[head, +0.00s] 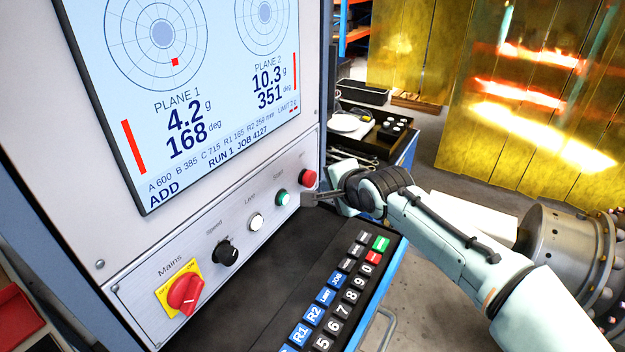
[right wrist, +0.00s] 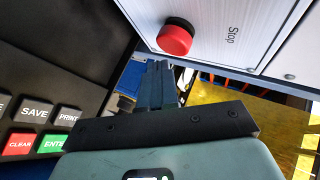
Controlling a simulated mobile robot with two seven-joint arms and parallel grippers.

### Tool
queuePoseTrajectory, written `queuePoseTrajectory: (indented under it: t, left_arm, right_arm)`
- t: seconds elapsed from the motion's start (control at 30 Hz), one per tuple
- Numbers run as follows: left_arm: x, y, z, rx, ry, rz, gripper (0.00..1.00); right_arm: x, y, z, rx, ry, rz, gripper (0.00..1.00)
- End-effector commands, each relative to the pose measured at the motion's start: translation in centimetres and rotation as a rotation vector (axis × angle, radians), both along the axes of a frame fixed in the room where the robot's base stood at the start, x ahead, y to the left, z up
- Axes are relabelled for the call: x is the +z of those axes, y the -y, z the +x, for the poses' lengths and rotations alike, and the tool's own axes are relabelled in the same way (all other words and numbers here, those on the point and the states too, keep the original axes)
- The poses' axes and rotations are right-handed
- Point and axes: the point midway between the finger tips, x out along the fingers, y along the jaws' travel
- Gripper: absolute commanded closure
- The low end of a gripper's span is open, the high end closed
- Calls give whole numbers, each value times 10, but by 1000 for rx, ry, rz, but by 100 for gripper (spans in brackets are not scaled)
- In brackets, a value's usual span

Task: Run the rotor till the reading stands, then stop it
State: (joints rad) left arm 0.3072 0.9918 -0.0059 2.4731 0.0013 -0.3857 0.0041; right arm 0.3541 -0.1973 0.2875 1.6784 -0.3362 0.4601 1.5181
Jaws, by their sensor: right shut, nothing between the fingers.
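The red stop button (head: 307,178) sits at the right end of the control strip; it also shows large in the right wrist view (right wrist: 176,37), labelled Stop. The green start button (head: 283,198) is left of it. The screen (head: 200,80) reads Plane 1 4.2 g at 168 deg, Plane 2 10.3 g at 351 deg, with "ADD" and "RUN 1 JOB 4127". My right gripper (head: 316,198) is shut and empty, its fingertips just below the stop button; in the right wrist view its fingers (right wrist: 160,85) appear apart from the button. My left gripper is not in view.
A white lamp or button (head: 256,221), black speed knob (head: 225,252) and red mains switch (head: 186,293) line the strip. A keypad (head: 335,295) lies below. A tool cart (head: 372,130) stands behind, with yellow screens (head: 540,90) beyond.

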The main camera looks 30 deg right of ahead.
Motion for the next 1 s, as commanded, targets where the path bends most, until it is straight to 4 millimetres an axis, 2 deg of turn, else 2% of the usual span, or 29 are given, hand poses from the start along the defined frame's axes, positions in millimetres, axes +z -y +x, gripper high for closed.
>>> queuePoseTrajectory:
  t: [0.7,1.0]
  left_arm:
    - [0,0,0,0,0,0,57]
    - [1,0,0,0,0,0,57]
  right_arm:
    - [0,0,0,0,0,0,100]
    - [0,-4,8,0,0,0,100]
